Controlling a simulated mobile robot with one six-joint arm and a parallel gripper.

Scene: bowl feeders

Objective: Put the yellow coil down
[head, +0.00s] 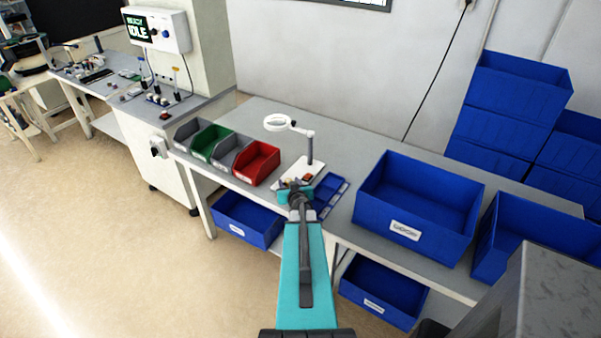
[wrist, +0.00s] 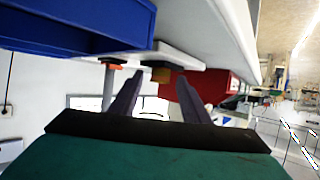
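A small dark-yellow block, which looks like the yellow coil (wrist: 160,75), stands on the white base plate (wrist: 182,60) of the magnifier lamp in the wrist view, where the scene appears upside down. My gripper (wrist: 160,77) has its two dark fingers apart, with visible space on both sides of the coil, so it is not clamped. In the head view my gripper (head: 296,186) is over the front of the lamp's white base plate (head: 312,171). The coil is too small and crowded by the gripper to make out clearly there.
The ring magnifier (head: 277,122) rises on its post behind my gripper. A red bin (head: 257,162) stands to the left, beside grey and green bins. A shallow blue tray (head: 330,195) lies close on the right. A large blue crate (head: 405,230) stands further right.

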